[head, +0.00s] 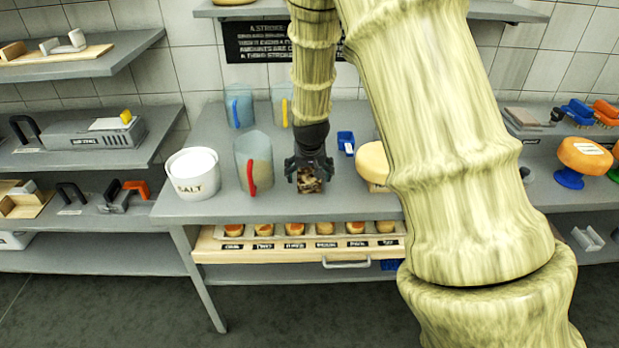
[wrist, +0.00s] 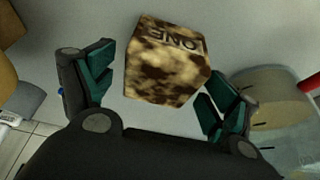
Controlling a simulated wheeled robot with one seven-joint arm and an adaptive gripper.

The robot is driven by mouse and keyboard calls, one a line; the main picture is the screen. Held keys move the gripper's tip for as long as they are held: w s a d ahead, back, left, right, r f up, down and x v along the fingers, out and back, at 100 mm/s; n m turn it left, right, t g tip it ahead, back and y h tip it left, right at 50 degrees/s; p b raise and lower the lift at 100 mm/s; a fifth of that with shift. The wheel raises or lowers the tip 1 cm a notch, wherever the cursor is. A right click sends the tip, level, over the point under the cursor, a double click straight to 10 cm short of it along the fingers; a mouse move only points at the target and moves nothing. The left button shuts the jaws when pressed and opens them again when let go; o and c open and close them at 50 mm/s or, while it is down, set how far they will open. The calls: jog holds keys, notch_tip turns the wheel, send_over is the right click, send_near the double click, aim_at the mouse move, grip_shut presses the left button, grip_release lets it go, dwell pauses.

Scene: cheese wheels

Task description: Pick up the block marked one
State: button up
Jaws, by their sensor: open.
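The block marked one (wrist: 165,65) is mottled brown and cream, with "ONE" in dark letters on one face. In the wrist view it lies between my open fingers, with a gap to each side. In the head view the block (head: 309,185) stands on the grey table (head: 340,205), partly covered by my gripper (head: 309,172). My gripper comes down from above with its fingers on either side of the block. In the wrist view my gripper (wrist: 155,92) has green finger pads and is open. Whether the fingers reach the table is hard to tell.
A clear jug with a red handle (head: 253,162) stands close left of my gripper, and a white SALT tub (head: 194,174) farther left. A small blue holder (head: 346,143) and a pale cheese wheel (head: 373,163) are to the right. A drawer of several small rounds (head: 300,246) sits below the tabletop.

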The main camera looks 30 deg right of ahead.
jog(key=shift+f, duration=0.15)
jog(key=c, duration=1.2)
